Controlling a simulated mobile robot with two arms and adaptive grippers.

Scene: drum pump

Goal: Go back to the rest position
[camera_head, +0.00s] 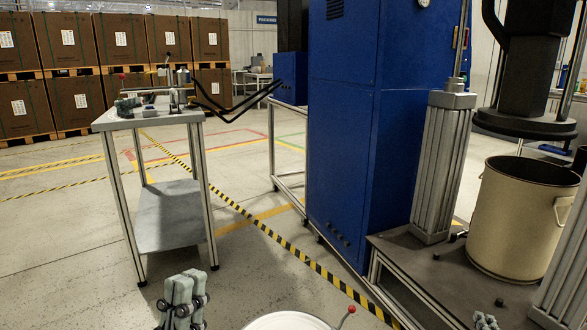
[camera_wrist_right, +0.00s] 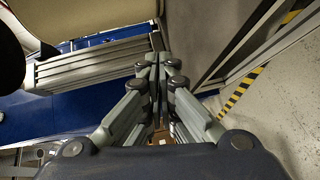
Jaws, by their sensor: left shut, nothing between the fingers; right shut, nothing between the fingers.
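My left gripper (camera_head: 184,284) is at the bottom of the head view, left of centre, with its grey fingers closed together and empty, above bare floor. My right gripper (camera_wrist_right: 158,64) fills the middle of the right wrist view, its fingers meeting at the tips with nothing between them. In the head view only a small tip of my right gripper (camera_head: 485,321) shows at the bottom right edge. Both grippers appear clear of other things.
A beige drum (camera_head: 512,220) stands on a dark platform (camera_head: 412,262) at right, under a black follower plate (camera_head: 520,125). A blue cabinet (camera_head: 340,140) stands at centre. A small table (camera_head: 150,118) with a device is at left. Floor between table and cabinet is free.

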